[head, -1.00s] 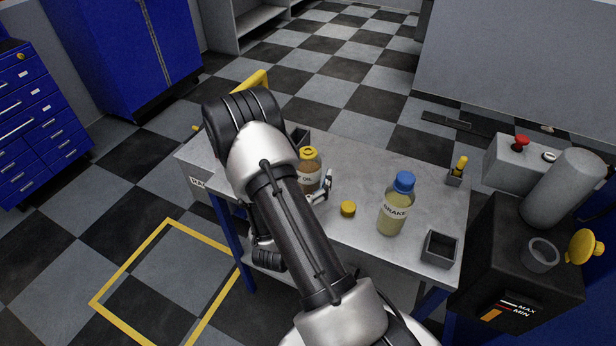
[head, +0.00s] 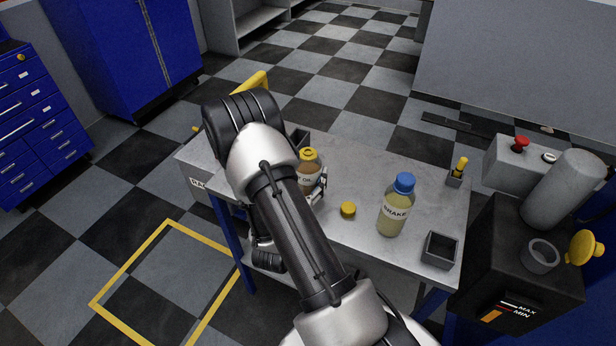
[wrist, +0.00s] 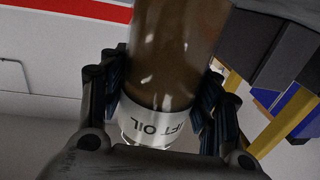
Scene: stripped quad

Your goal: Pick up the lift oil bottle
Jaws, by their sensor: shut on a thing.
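The lift oil bottle (head: 308,170) has brown contents, a yellow cap and a white label. In the head view it is at the bench top, partly hidden behind my arm. In the wrist view the bottle (wrist: 170,60) stands between the two fingers, with "LIFT OIL" partly readable on its label. My gripper (wrist: 165,98) is shut on the bottle, a finger pad against each side. In the head view only one finger (head: 322,184) shows beside the bottle. I cannot tell whether the bottle's base touches the bench.
A brake fluid bottle (head: 396,207) with a blue cap stands right on the metal bench (head: 350,240). A loose yellow cap (head: 348,209) lies between the bottles. A small dark open box (head: 440,249) is at the right edge. A black reservoir unit (head: 515,260) stands further right.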

